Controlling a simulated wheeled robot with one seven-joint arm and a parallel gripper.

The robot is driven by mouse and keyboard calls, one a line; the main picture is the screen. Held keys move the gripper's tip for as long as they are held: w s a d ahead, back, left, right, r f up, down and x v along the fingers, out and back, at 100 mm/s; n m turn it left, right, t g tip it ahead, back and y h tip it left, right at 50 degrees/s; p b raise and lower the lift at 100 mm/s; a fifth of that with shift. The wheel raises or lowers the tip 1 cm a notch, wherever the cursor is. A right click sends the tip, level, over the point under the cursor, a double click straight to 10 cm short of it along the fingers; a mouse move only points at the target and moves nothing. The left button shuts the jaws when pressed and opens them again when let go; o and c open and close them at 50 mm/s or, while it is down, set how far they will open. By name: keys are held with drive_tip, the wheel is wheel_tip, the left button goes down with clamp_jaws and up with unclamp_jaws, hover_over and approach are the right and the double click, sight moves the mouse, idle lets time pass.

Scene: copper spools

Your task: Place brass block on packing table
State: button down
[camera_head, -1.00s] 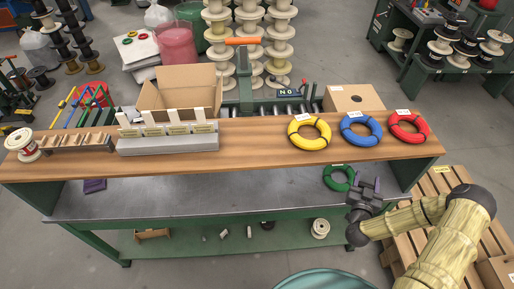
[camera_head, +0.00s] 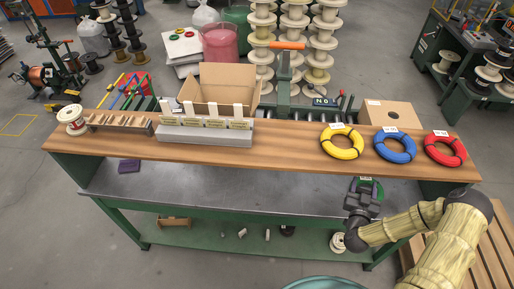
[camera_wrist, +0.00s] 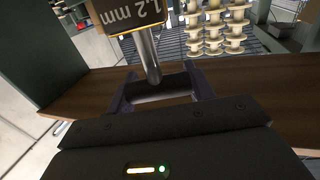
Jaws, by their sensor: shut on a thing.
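A dark plate reading "1.2 mm" (camera_wrist: 160,14), with a yellowish edge, shows at the rod's top. I cannot tell whether this is the brass block; no other brass block is clear. The packing table seems to be the long bench with a wooden upper shelf (camera_head: 285,150) and grey metal top (camera_head: 230,185).
Yellow (camera_head: 342,142), blue (camera_head: 395,146) and red (camera_head: 445,149) coils lie on the shelf's right. A grey stand with cards (camera_head: 205,134) and a white spool (camera_head: 72,119) are farther left. A purple item (camera_head: 129,166) lies on the grey top, whose middle is clear.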

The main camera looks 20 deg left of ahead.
drive_tip(key=w+a+f+n+y+b, duration=0.2)
drive_tip(key=w+a+f+y+b, duration=0.15)
drive_tip(key=w+a+b, duration=0.8)
drive_tip(key=w+a+r+n+y+b, duration=0.1)
drive_tip(key=a+r+b, duration=0.3)
drive_tip(key=b, duration=1.2)
drive_tip(key=a, duration=0.4)
drive_tip(key=shift+a+r+g, duration=0.3)
drive_tip(key=shift+a, duration=0.05)
drive_tip(key=shift+y, duration=0.25)
wheel_tip(320, 180, down, 6)
drive_tip(key=shift+f, duration=0.15)
